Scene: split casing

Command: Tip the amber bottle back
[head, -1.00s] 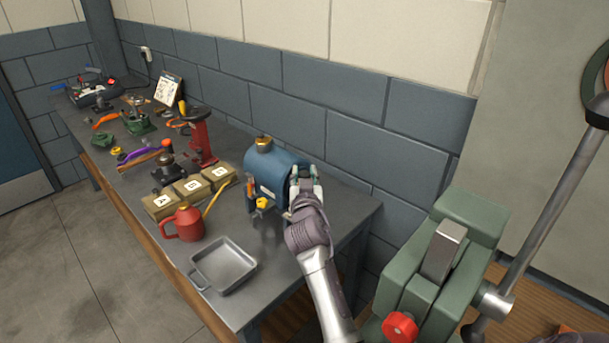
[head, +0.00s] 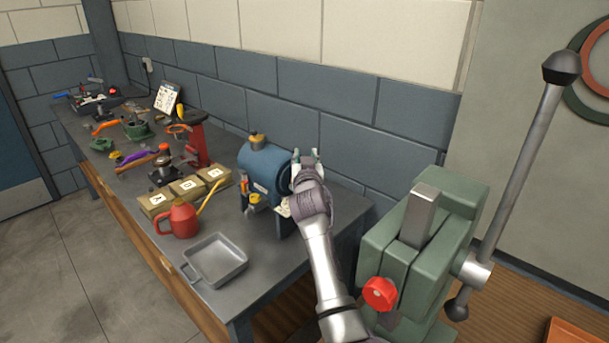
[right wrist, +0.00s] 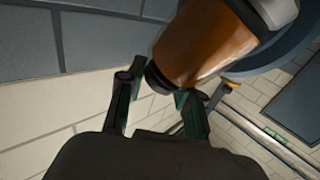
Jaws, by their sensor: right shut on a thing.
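The amber bottle (right wrist: 205,45) fills the upper middle of the right wrist view, slanting, with its dark narrow end towards my fingers and a pale grey part at its other end. My right gripper (right wrist: 160,88) is shut on the dark end, one finger on each side. In the head view my right gripper (head: 306,157) is at the right end of the blue casing (head: 262,168), and I cannot make out the bottle there. My left gripper is not in view.
A grey tray (head: 216,262), a red oil can (head: 180,220) and lettered boxes (head: 185,188) stand left of the casing on the bench. A green vice (head: 425,240) with a long lever is close on the right. The wall is just behind.

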